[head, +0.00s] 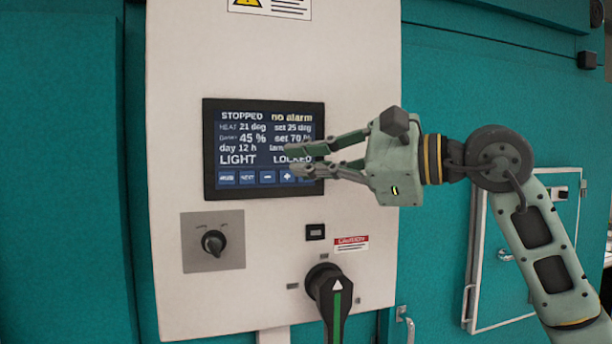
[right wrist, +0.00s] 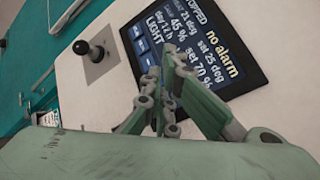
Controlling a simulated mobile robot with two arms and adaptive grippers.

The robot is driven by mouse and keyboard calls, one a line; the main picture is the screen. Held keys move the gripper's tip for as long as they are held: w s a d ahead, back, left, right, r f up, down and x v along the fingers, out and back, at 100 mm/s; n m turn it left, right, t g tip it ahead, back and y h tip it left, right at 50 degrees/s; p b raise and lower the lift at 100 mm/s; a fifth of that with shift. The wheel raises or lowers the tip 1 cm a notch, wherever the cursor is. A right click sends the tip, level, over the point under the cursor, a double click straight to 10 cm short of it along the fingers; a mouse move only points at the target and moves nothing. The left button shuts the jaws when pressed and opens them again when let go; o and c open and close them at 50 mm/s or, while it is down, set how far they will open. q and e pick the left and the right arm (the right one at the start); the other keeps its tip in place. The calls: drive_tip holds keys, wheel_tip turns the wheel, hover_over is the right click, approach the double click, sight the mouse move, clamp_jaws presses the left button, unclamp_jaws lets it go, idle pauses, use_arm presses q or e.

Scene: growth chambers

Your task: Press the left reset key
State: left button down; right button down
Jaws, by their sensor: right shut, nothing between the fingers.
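A dark touch screen (head: 263,184) on the white panel reads STOPPED, no alarm, LIGHT and LOCKED. A row of blue keys runs along its bottom. The leftmost key (head: 227,178) has a label too small to read surely; beside it are NEXT (head: 247,177), minus (head: 267,177) and plus (head: 287,176). My right gripper (head: 292,159) is shut and empty in front of the screen's lower right. It covers part of the lower text and of the rightmost key. The right wrist view shows the fingertips (right wrist: 170,75) over the screen (right wrist: 240,75); contact cannot be told. My left gripper is out of view.
A black rotary knob (head: 214,242) on a grey plate sits below the screen's left. A large black handle (head: 326,288) with a green stripe juts out lower right. A caution label (head: 351,244) is above it. The panel left of the screen is clear.

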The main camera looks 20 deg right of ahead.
drive_tip(key=shift+s+b, duration=0.35)
drive_tip(key=shift+s, duration=0.4)
drive_tip(key=s+b, duration=0.1)
drive_tip(key=s, duration=0.4)
drive_tip(key=shift+d+b, duration=0.15)
drive_tip(key=shift+b, duration=0.15)
idle(0.5)
